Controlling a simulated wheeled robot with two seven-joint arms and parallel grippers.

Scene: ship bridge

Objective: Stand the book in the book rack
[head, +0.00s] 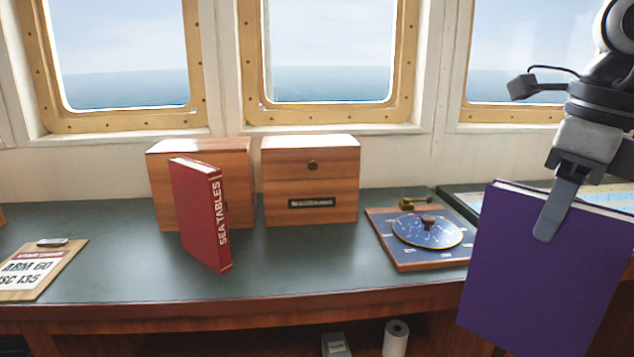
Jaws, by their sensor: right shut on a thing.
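A purple book (540,285) hangs in my right gripper (558,212) at the right of the head view. One finger lies over its front cover near the top edge; the other finger is hidden behind it. The book is roughly upright, slightly tilted, in front of the desk's right part. A red book (198,215), its spine reading "SEA TABLES", stands upright but leaning in front of the left wooden box (240,165). I cannot make out a distinct book rack in this view. My left gripper is not in view.
A wooden box with a knob (310,180) stands right of the red book. A round blue dial on a board (385,250) lies near the held book. A clipboard (40,270) lies at left. The green desk top (300,265) is clear at front centre.

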